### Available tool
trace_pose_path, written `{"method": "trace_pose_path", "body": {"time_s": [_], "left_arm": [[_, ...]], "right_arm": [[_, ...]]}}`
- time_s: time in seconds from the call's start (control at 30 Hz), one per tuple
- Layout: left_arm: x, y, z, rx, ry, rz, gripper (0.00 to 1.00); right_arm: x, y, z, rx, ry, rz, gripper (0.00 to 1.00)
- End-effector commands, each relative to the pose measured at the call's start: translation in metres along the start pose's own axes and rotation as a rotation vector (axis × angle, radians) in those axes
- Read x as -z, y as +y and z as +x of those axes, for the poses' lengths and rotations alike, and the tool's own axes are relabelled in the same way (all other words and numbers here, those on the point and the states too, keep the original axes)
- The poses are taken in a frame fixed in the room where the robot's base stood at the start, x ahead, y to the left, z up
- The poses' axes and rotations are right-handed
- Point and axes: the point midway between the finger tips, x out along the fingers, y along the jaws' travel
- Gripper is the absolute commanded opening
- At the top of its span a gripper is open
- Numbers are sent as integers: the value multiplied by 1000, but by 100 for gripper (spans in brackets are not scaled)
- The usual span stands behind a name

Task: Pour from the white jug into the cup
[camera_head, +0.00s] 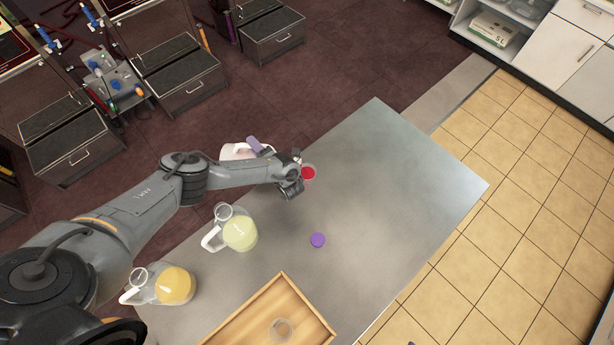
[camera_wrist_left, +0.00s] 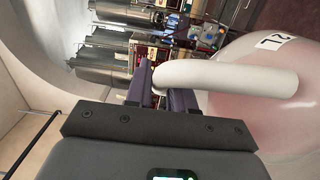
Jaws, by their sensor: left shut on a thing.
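The white jug (camera_head: 232,152) is at the far edge of the table, partly hidden behind my left arm. In the left wrist view its pinkish-white body (camera_wrist_left: 268,90) fills the right side, with a dark-printed label. My left gripper (camera_wrist_left: 160,85) has its purple fingers closed around the jug's thick white handle (camera_wrist_left: 235,80). I cannot tell whether the jug is tilted or touches the table. A small clear cup with red inside (camera_head: 308,172) stands just right of my left wrist. My right gripper is not in view.
A pale yellow jug (camera_head: 240,234) and an orange-yellow jug (camera_head: 175,286) stand along the table's left side. A purple lid (camera_head: 318,240) lies mid-table. The table's right part (camera_head: 420,190) is clear.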

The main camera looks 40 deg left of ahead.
Motion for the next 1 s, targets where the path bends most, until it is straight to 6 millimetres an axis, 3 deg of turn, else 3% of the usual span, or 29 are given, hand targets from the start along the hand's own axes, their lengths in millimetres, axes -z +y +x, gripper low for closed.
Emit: {"method": "trace_pose_path", "body": {"time_s": [1.0], "left_arm": [[-2,4,0,-13,1,9,0]], "right_arm": [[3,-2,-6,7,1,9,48]]}}
